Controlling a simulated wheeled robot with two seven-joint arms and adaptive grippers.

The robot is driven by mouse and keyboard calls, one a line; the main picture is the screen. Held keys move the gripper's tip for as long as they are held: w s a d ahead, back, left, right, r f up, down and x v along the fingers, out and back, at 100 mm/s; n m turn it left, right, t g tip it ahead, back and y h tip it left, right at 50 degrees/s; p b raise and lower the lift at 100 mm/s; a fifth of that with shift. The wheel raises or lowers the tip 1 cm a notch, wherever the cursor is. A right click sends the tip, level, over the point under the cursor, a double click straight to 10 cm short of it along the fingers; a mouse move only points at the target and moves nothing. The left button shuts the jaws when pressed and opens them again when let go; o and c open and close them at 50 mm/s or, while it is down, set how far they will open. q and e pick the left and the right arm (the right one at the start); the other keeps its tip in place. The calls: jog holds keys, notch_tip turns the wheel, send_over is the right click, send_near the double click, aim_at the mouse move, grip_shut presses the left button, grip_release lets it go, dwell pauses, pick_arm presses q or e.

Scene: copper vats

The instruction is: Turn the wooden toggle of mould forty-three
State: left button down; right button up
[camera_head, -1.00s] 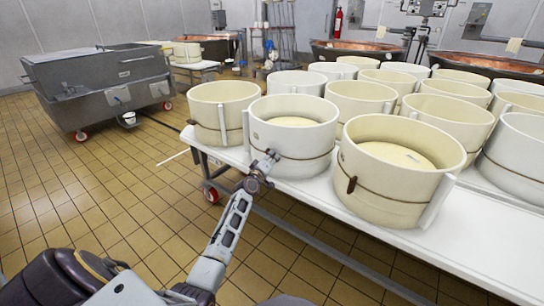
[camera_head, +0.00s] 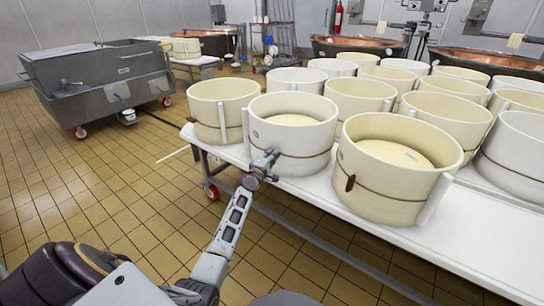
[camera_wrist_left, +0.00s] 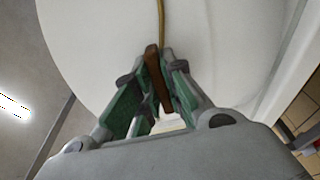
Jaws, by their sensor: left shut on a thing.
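The white round mould (camera_head: 292,136) stands at the front edge of the table, with a brown cord around it. My left gripper (camera_head: 265,158) is at its front wall. In the left wrist view, the brown wooden toggle (camera_wrist_left: 154,75) sits on the cord against the mould wall (camera_wrist_left: 100,40). My left gripper (camera_wrist_left: 157,90) is shut on the toggle, with a green-lined finger on each side of it. The toggle appears slightly tilted. No number is readable on the mould. My right gripper is not in view.
Another mould (camera_head: 393,165) with its own toggle (camera_head: 350,183) stands to the right, and one (camera_head: 222,108) to the left. Several more fill the white table (camera_head: 470,235) behind. A grey wheeled vat (camera_head: 98,80) stands at the left. The tiled floor between is clear.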

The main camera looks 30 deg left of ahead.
pick_arm(q)
jog(key=c, duration=1.5)
grip_release()
jog(key=s+d, duration=0.1)
jog(key=s, duration=1.1)
jog(key=shift+d, duration=0.25)
